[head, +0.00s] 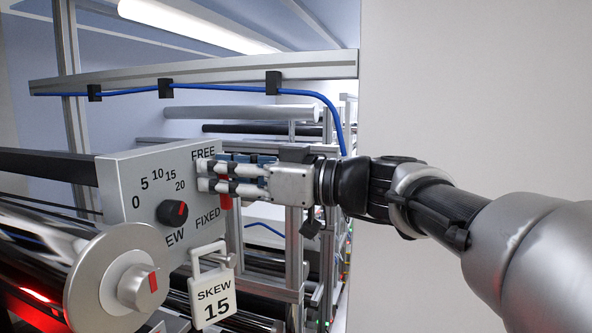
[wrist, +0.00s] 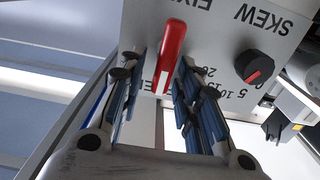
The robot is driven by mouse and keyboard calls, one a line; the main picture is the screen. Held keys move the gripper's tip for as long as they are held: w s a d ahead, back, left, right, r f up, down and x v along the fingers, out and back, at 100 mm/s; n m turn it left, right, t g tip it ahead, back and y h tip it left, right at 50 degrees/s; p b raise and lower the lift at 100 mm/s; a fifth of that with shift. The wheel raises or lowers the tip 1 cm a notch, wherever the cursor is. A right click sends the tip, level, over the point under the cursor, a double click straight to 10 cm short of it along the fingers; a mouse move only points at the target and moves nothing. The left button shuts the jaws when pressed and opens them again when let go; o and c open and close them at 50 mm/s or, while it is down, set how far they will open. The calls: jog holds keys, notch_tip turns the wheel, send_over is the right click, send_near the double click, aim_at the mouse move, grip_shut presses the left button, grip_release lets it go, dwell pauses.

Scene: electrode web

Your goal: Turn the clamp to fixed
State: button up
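The clamp is a red lever on the grey panel (head: 150,190), between the printed words FREE and FIXED. In the head view only a small red part of the lever (head: 226,202) shows below my gripper's fingers; the rest is hidden behind them. In the wrist view my gripper (wrist: 157,68) straddles the lever.
A black skew knob (head: 172,212) with a red mark sits left of the lever. A tag reading SKEW 15 (head: 213,290) hangs below. A large round silver handwheel (head: 110,285) stands at lower left. A blue cable (head: 225,90) runs along the upper rail.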

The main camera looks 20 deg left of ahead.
aim_at(231, 205)
grip_shut()
jog(key=shift+m+b, duration=0.3)
jog(key=f+m+p, duration=0.1)
jog(key=m, duration=0.9)
jog(key=f+m+p, duration=0.2)
jog(key=m, duration=0.8)
jog(key=w+f+m+p, duration=0.1)
jog(key=m+p, duration=0.1)
jog(key=m, duration=0.9)
jog(key=shift+f, duration=0.35)
jog(key=shift+s+f+m+p, duration=0.1)
jog(key=shift+s+m+p, duration=0.15)
jog(key=shift+m+p, duration=0.75)
jog(key=shift+s+f+m+p, duration=0.1)
jog(key=shift+s+m+p, duration=0.15)
jog(key=shift+m+p, duration=0.75)
jog(key=shift+m, duration=0.3)
